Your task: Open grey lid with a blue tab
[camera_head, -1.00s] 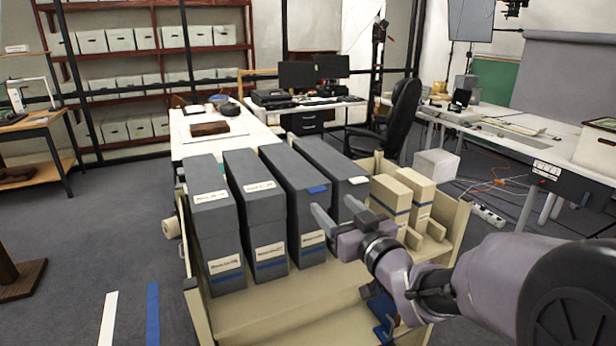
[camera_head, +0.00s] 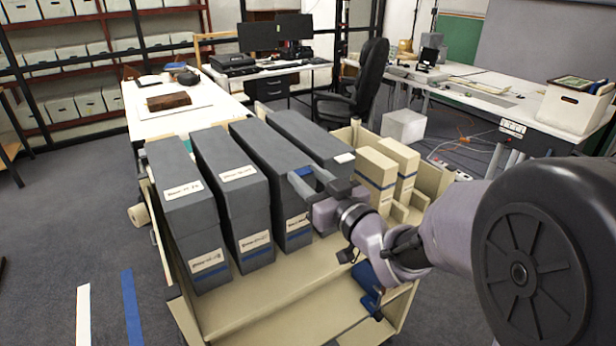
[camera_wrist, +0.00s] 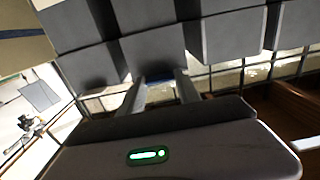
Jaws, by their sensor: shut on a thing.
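The grey lid (camera_head: 262,143) with the blue tab tops the third tall grey box (camera_head: 293,213) from the left on the cream cart. The lid looks closed. The blue tab (camera_head: 303,171) is at the lid's front end. My gripper (camera_head: 309,180) is at this front end, shut on the tab. In the wrist view my gripper's two fingers (camera_wrist: 161,88) have the blue tab (camera_wrist: 160,94) between them. The fingers hide part of the lid's front edge and of the tab.
The cream cart (camera_head: 235,315) also carries two grey boxes on the left (camera_head: 190,215) (camera_head: 236,205), one grey box (camera_head: 312,138) on the right, and smaller cream boxes (camera_head: 376,178) further right. A white table (camera_head: 205,118) and a black chair (camera_head: 365,85) stand behind.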

